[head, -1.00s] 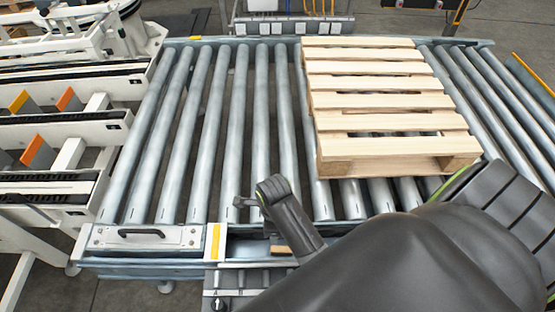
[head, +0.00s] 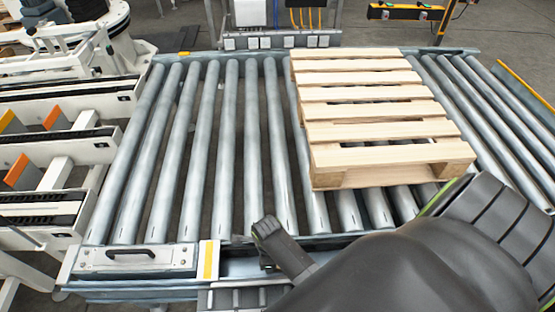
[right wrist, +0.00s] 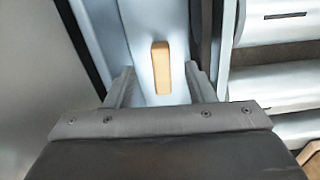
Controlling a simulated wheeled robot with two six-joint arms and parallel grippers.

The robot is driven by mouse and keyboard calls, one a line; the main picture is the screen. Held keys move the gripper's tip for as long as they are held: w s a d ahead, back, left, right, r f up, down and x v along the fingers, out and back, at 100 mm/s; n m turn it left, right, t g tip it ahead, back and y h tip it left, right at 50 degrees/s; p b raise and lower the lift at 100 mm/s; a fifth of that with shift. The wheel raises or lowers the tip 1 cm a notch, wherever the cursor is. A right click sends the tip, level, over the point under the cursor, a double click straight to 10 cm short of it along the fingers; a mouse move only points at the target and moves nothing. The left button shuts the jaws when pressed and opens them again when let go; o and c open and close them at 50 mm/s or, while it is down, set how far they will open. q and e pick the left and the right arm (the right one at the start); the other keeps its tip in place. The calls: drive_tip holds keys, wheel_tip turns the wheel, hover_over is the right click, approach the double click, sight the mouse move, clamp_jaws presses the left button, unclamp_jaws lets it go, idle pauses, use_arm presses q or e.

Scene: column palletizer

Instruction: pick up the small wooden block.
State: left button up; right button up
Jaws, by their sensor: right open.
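The small wooden block (right wrist: 161,67) shows in the right wrist view. It is a tan, upright-looking strip on a pale blue-grey metal surface. My right gripper (right wrist: 160,80) is open, with one finger on each side of the block's lower end in the picture. The block lies apart from both fingers, with nothing held. I cannot tell how far above the block the fingers are. In the head view my right gripper (head: 266,240) is at the conveyor's near edge, and the block is hidden there. My left gripper is in neither view.
A roller conveyor (head: 226,150) fills the middle, its left rollers bare. A wooden pallet (head: 375,110) lies on its right part. A metal plate with a black handle (head: 131,254) is at the near left edge. White machinery (head: 80,160) stands at left.

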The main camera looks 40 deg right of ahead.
drive_tip(key=shift+w+f+b, duration=0.1)
drive_tip(key=shift+f+b, duration=0.35)
drive_tip(key=shift+f, duration=2.1)
drive_tip(key=c, duration=1.1)
drive_tip(key=shift+o, duration=0.2)
drive_tip(key=shift+r, duration=0.15)
